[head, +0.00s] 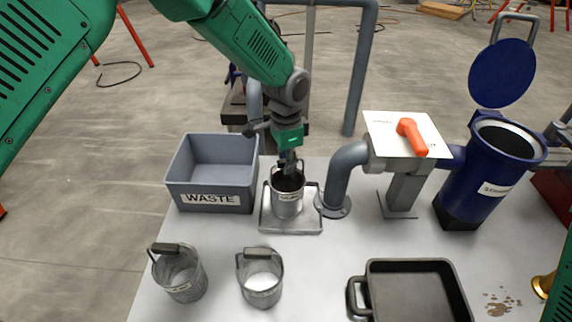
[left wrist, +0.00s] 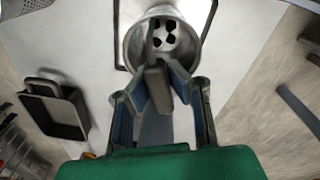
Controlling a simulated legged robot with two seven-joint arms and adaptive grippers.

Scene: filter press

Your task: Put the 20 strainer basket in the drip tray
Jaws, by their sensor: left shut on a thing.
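A grey metal strainer basket (head: 287,203) with a dark inside is upright on or just above a shallow metal tray (head: 305,226); I cannot tell if it touches. Its label is too small to read. My left gripper (head: 288,166) comes down from above, shut on the basket's handle. In the left wrist view the gripper (left wrist: 160,90) pinches the handle grip (left wrist: 157,84), and the basket (left wrist: 133,44) shows dark spots on its bottom. A black pan (head: 372,300) with a side handle stands at the front; it also shows in the left wrist view (left wrist: 62,112). My right gripper is not seen.
Two more handled baskets stand at the front left (head: 181,276) and front middle (head: 262,281). A grey WASTE bin (head: 212,199) is left of the tray. A grey pipe (head: 343,180), a panel with an orange handle (head: 411,136) and an open blue strainer housing (head: 484,180) stand right.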

